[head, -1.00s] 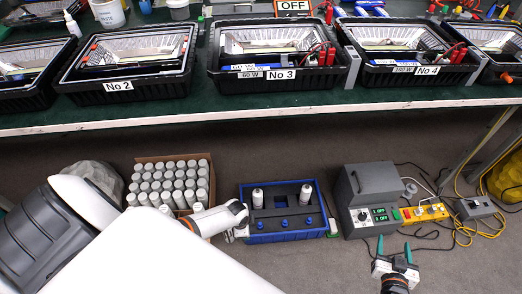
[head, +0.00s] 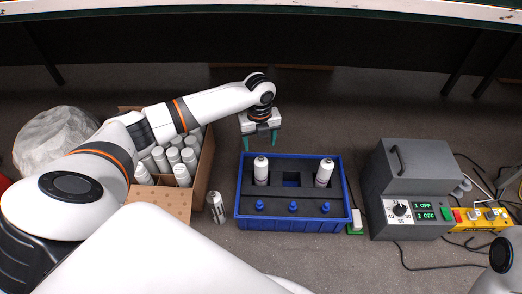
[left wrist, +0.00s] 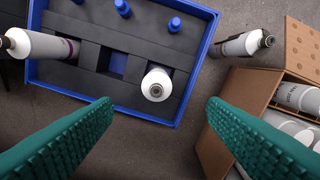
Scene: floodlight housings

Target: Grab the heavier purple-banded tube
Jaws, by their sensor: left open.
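Two white tubes stand in the black insert of a blue crate (head: 292,226). The right tube (head: 324,172) shows a purple band, clearer in the left wrist view (left wrist: 42,46). The left tube (head: 261,168) is seen from above in the left wrist view (left wrist: 157,84), its band, if any, hidden. A third white tube (head: 217,207) is on the floor left of the crate. My left gripper (head: 260,140) is open and empty above the crate's back left edge, nearest the left tube and apart from it. My right gripper is out of view. The pictures do not show weight.
A carton (head: 160,203) of several white tubes stands left of the crate. A grey device (head: 407,190) with two displays reading OFF stands right, beside a yellow power strip (head: 480,219) and cables. Blue knobs (head: 293,207) line the crate's front. Floor behind the crate is clear.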

